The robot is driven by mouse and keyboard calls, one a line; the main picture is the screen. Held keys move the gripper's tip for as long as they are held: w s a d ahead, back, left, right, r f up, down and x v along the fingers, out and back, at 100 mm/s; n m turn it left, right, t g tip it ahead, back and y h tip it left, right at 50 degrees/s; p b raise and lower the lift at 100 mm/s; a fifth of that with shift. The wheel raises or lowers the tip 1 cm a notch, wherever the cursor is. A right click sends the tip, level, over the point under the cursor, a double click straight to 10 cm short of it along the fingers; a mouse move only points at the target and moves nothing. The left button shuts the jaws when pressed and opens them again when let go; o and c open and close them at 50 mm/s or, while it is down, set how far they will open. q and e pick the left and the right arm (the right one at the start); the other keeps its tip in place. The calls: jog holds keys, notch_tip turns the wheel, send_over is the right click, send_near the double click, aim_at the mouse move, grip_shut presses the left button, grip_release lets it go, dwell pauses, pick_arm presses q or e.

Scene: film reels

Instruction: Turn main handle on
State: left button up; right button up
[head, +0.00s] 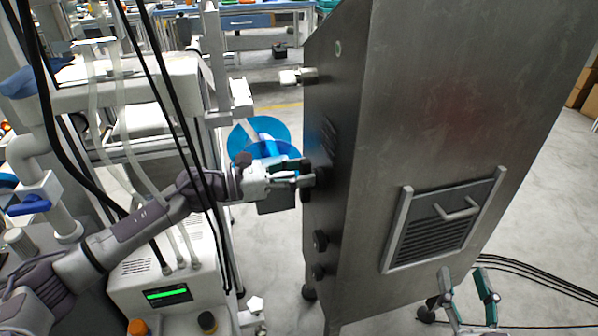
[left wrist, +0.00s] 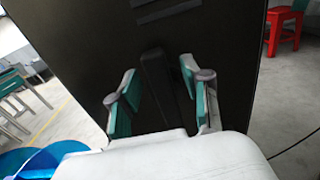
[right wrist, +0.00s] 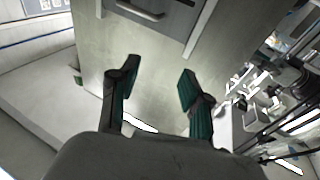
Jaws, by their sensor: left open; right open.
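The grey metal cabinet (head: 455,90) stands at the right in the head view. On its left side is a dark handle (head: 322,178), which shows as an upright black bar (left wrist: 157,75) in the left wrist view. My left gripper (head: 297,174) is open at that side, with one finger on either side of the bar (left wrist: 160,92); I cannot tell whether they touch it. My right gripper (head: 468,297) is open and empty, low in front of the cabinet; it also shows in the right wrist view (right wrist: 155,85).
A louvred panel with a pale handle (head: 457,210) is on the cabinet front. Dark knobs (head: 320,240) and a white-tipped fitting (head: 291,77) are on its left side. A blue film reel (head: 258,138) is behind my left gripper. Black cables (head: 540,285) lie on the floor at the right.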

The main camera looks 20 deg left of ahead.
pick_arm(q)
grip_shut()
dwell(0.3)
